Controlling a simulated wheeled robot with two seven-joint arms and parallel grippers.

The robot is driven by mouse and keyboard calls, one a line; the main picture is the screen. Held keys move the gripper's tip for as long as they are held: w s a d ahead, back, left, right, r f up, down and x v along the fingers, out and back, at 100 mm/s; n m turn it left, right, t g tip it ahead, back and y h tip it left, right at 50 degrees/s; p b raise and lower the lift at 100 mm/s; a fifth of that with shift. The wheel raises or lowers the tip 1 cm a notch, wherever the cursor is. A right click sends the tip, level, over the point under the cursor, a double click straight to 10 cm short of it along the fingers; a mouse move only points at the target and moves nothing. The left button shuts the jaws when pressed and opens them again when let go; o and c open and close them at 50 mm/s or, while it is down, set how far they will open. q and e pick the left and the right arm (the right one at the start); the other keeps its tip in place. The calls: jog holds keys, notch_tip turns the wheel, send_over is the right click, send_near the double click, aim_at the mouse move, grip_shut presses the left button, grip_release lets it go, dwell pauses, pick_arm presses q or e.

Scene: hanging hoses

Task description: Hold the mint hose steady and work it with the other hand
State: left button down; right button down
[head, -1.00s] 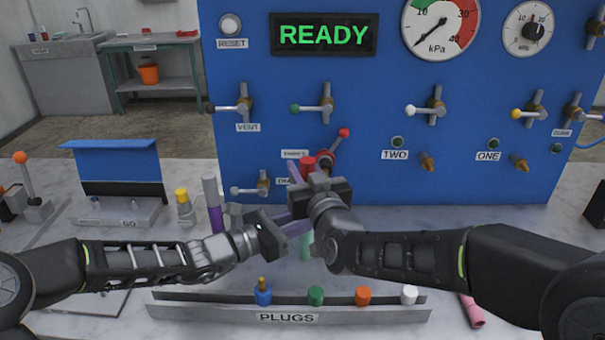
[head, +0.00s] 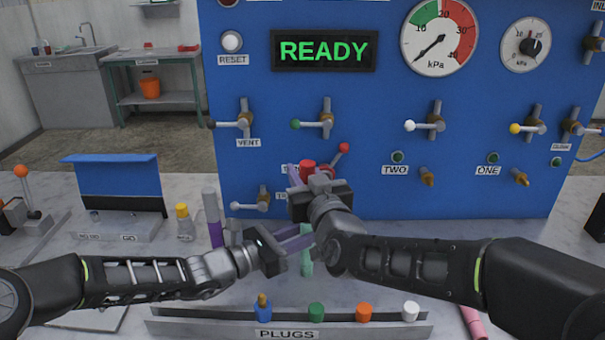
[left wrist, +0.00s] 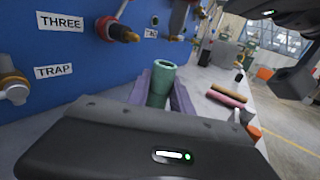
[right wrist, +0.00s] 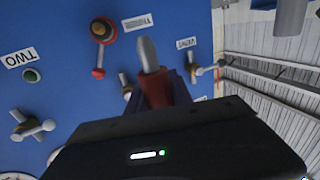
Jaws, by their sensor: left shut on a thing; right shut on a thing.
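The mint hose (head: 307,262) stands upright in front of the blue panel, below my right gripper. My left gripper (head: 298,240) is shut on it, with purple fingers on both sides. In the left wrist view the open end of the mint hose (left wrist: 160,75) sticks up between the fingers. My right gripper (head: 298,180) is shut on a red piece (head: 307,165), above and a little behind the left gripper. In the right wrist view this red piece (right wrist: 155,88) has a grey rounded tip. The right hand and forearm hide part of the hose.
The plug rack (head: 225,325) holds several plugs in front. A pink hose (head: 473,322) lies at the right front.

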aim_at(305, 162)
jog(key=shift+r, duration=0.2)
jog(key=shift+r, duration=1.35)
pick_arm(q)
jog(key=c, duration=1.1)
grip_release()
jog(key=shift+o, duration=0.2)
jog(key=v, duration=1.2)
pick_arm(e)
jog(key=shift+r, duration=0.1)
